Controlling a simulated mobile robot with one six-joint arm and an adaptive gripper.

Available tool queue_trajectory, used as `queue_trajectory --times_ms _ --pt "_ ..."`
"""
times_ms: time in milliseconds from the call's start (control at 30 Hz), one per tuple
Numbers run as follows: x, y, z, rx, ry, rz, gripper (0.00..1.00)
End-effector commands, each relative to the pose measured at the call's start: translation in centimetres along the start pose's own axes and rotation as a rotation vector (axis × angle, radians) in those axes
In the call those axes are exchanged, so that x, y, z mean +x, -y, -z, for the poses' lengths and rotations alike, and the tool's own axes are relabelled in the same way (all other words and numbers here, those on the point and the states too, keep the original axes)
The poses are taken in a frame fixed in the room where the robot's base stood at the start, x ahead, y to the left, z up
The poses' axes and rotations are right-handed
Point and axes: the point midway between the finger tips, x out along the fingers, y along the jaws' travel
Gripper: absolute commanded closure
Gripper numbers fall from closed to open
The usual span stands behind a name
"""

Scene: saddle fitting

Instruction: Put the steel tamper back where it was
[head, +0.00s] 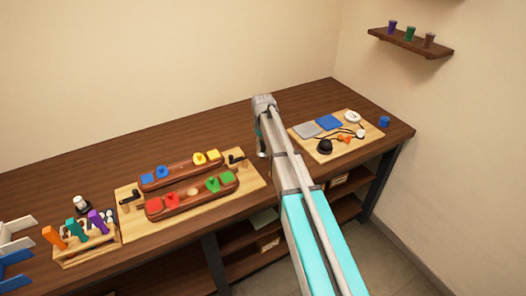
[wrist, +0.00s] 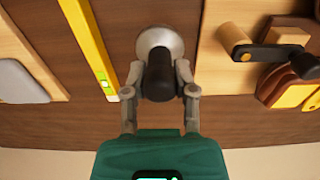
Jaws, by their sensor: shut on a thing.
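The steel tamper shows in the wrist view, with a black handle (wrist: 159,78) and a round silver base (wrist: 158,41) at its far end. My gripper (wrist: 160,90) is shut on the black handle, one finger on each side. The tamper is over the strip of brown tabletop between two light wooden boards; whether its base touches the table I cannot tell. In the head view my arm hides the tamper and the gripper's fingers.
A yellow level (wrist: 92,48) lies beside the tamper. The clamp board (head: 128,222) carries two brown bars. The right board (head: 307,150) holds grey and blue pads and small items. A tool rack (head: 90,253) stands front left. The back left tabletop is clear.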

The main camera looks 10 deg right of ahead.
Motion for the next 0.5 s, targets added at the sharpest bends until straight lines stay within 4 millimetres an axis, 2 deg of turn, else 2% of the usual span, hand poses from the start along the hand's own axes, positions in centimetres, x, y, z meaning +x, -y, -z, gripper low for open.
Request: queue_trajectory --times_ms 133,500 --pt "1.1 -0.3 0.7 0.000 0.000 0.000 0.98" --pt "3.8 -0.3 0.6 0.000 0.000 0.000 0.98"
